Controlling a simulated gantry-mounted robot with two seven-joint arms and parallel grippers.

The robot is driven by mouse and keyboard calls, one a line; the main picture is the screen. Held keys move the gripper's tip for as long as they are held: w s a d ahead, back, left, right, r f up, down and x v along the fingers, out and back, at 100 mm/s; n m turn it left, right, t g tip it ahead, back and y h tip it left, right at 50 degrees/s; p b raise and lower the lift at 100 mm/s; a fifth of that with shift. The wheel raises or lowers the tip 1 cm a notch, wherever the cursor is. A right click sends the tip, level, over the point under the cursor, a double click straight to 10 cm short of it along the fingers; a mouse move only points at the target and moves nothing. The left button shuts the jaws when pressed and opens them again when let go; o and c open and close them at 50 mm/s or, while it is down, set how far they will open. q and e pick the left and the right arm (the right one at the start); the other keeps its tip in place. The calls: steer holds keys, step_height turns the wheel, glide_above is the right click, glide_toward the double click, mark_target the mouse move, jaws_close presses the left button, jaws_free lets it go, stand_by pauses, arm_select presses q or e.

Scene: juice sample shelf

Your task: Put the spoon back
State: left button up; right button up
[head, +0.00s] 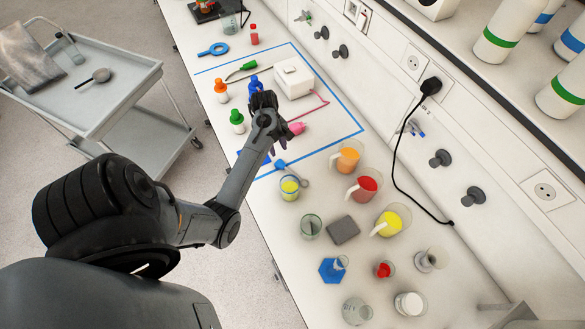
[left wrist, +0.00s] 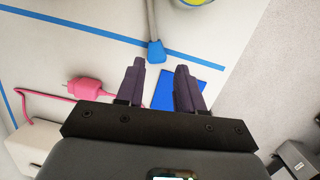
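A spoon-like tool with a blue end and a grey shaft (head: 292,174) lies on the bench beside a glass of yellow juice (head: 289,189). In the left wrist view its blue end (left wrist: 155,52) lies just ahead of my fingertips, and its far end is cut off. My left gripper (head: 277,148) points down over the bench; in the left wrist view (left wrist: 158,68) its dark fingers are apart with nothing between them. My right gripper is not in view.
A blue flat square (left wrist: 178,90) lies under my left fingers. A pink plug (left wrist: 86,90) with cable and a white box (head: 292,78) are close by. Beakers of orange (head: 347,157), red (head: 363,187) and yellow (head: 389,220) juice stand to the right.

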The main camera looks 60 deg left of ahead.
arm_select(q)
steer(key=s+d+r+m+t, duration=0.1)
steer(key=s+d+r+m, duration=0.1)
steer(key=d+m, duration=0.5)
steer(key=s+d+r+m+t+y, duration=0.1)
steer(key=s+d+r+m, duration=0.1)
steer(key=d+m, duration=0.5)
steer(key=s+d+r+m, duration=0.3)
steer(key=d+m, duration=0.4)
steer(key=d, duration=0.8)
steer(key=shift+s+d+t+y, duration=0.25)
steer(key=shift+s+t+y, duration=0.15)
steer(key=shift+s, duration=0.45)
steer(key=shift+r, duration=0.2)
step_height(320, 180, up, 6)
steer(key=p, duration=0.6)
